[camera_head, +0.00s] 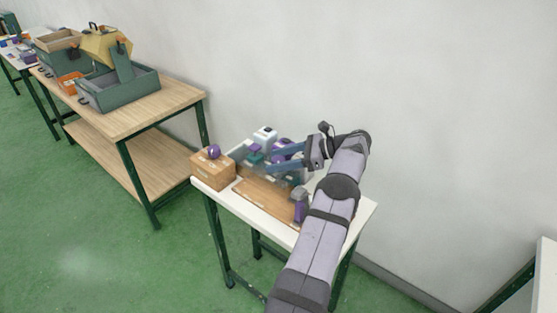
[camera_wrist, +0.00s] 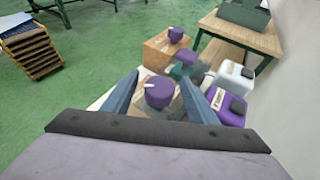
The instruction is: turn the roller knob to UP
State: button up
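In the wrist view a round purple knob (camera_wrist: 159,93) with a white pointer mark stands between the fingers of my gripper (camera_wrist: 160,80). The pointer lies toward the left of the picture. The fingers are apart, one on each side of the knob, and I cannot tell whether they touch it. In the head view my gripper (camera_head: 270,162) reaches left over the small white table (camera_head: 349,214), and its fingers hide the knob. I cannot read any UP label.
A cardboard-brown box (camera_head: 212,172) with a purple knob on top stands at the table's left end. A white container (camera_wrist: 233,79) and a purple container (camera_wrist: 216,106) stand close to the right finger. A wooden bench (camera_head: 140,112) holds green crates farther left.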

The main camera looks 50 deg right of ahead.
aim_at(279, 159)
notch_tip(279, 159, up, 10)
jog(key=shift+b, duration=0.45)
dwell(0.5)
